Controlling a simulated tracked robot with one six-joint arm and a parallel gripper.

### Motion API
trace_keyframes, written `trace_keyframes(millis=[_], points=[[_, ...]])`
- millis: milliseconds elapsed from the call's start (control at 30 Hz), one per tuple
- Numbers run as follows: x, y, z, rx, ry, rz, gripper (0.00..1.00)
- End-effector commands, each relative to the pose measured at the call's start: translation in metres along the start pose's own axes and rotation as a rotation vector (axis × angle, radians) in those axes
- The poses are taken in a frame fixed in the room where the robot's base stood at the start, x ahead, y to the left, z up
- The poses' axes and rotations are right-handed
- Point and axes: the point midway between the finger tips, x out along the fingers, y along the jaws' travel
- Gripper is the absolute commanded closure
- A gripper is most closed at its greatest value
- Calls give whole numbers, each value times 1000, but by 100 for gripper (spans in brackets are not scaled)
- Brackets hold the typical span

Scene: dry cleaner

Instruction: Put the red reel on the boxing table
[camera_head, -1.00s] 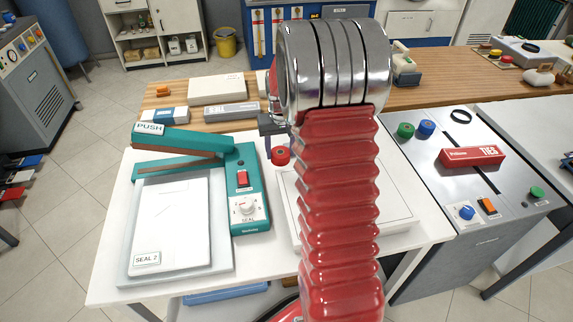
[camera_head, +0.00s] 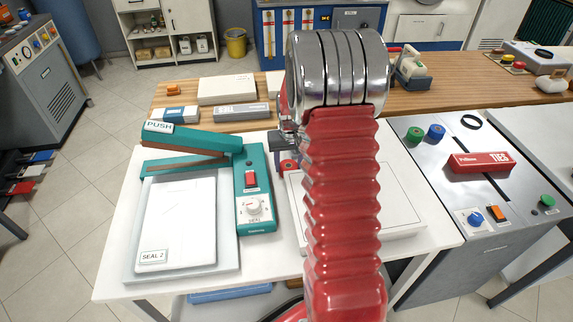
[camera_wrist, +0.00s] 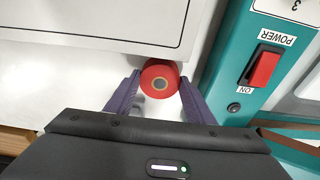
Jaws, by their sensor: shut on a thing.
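The red reel (camera_head: 289,165) is on or just above the white table (camera_head: 118,265), between the teal sealer and a white flat box; I cannot tell if it touches the top. In the wrist view the reel (camera_wrist: 148,72) shows its round face with a dark centre. My gripper (camera_head: 287,158) has its two dark purple fingers on either side of it, shut on it. The fingers also show in the wrist view (camera_wrist: 160,84). My red arm hides part of the white table. No table is labelled as the boxing table.
The teal sealer (camera_head: 252,190) stands close left of the reel. The white flat box (camera_head: 405,215) lies to the right. A wooden counter (camera_head: 445,95) runs behind.

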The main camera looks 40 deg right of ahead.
Motion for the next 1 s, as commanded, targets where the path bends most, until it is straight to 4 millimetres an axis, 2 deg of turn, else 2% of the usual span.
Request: trace_keyframes(millis=[200,233,500,833,1000], points=[[2,0,0,0,0,0,78],[2,0,0,0,0,0,51],[1,0,0,-1,0,0,33],[-2,-1,0,-1,1,0,33],[-17,-1,-1,-1,3,0,33]])
